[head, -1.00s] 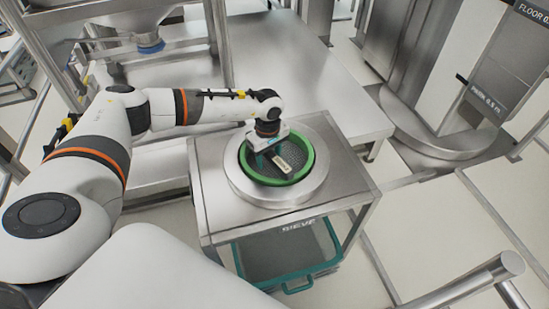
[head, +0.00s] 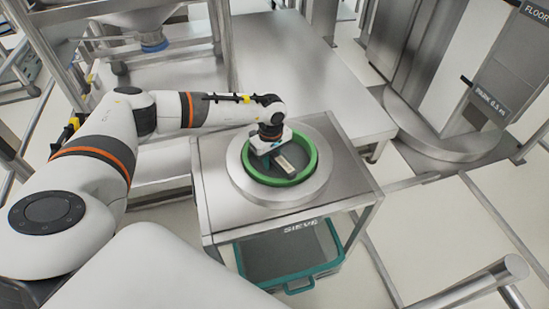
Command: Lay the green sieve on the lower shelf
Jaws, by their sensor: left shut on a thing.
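The green sieve (head: 310,160) is a round green-rimmed dish with a dark mesh bottom. It sits at the round metal ring on top of the steel stand, and I cannot tell whether it touches the ring. My left gripper (head: 277,163) reaches down inside the rim and is shut on the sieve, near a pale block-like piece at its middle. The lower shelf (head: 345,232) of the stand is largely taken up by a teal-rimmed bin. My right gripper is not in view.
The teal-rimmed bin (head: 240,262) stands under the top of the steel stand (head: 222,205), below a SIEVE label. A steel platform (head: 310,75) lies behind. A round column base (head: 440,140) is at right, and a metal rail (head: 470,285) crosses the lower right.

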